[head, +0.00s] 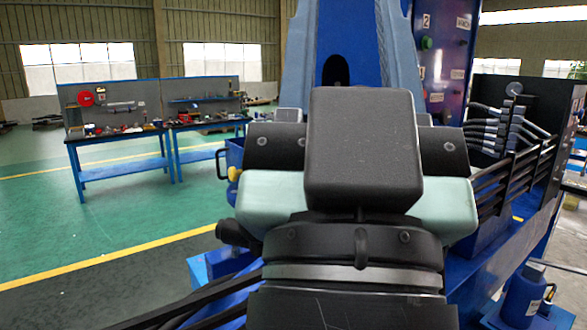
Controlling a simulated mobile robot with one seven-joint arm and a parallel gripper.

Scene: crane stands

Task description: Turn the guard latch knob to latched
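My own arm fills the middle of the head view and hides much of the blue crane stand (290,75) behind it. My gripper does not show; its fingers are not visible. A small yellow knob (234,174) sticks out at the stand's left side, just left of my arm, beside a dark handle (220,163). A green knob or button (427,43) is on the labelled blue panel (450,60) at the upper right. I cannot tell which of these is the guard latch knob, or how it is turned.
Blue workbenches (125,162) with tools stand at the far left. The green floor (60,230) between them and the stand is clear, with yellow lines. Black hoses and levers (495,130) crowd the right side. A blue cylinder (522,298) stands at lower right.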

